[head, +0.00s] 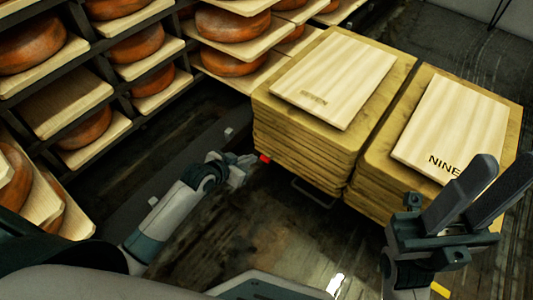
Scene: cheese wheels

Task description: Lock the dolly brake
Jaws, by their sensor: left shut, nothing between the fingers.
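A small red part (265,158), which looks like the dolly's brake, shows low at the left corner of the left board stack (305,145). The dolly under the stacks is mostly hidden. My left gripper (246,164) is shut and empty, just left of the red part; I cannot tell whether it touches it. My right gripper (502,182) stands at the lower right with its two dark fingers apart and nothing between them. It overlaps the right stack in the picture.
A pale board (335,78) lies on the left stack. Another marked NINE (452,125) lies on the right stack (375,195). Racks with orange cheese wheels (135,45) on boards fill the upper left. A thin metal loop (312,196) sticks out low before the stacks. Dark floor (270,225) is open in front.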

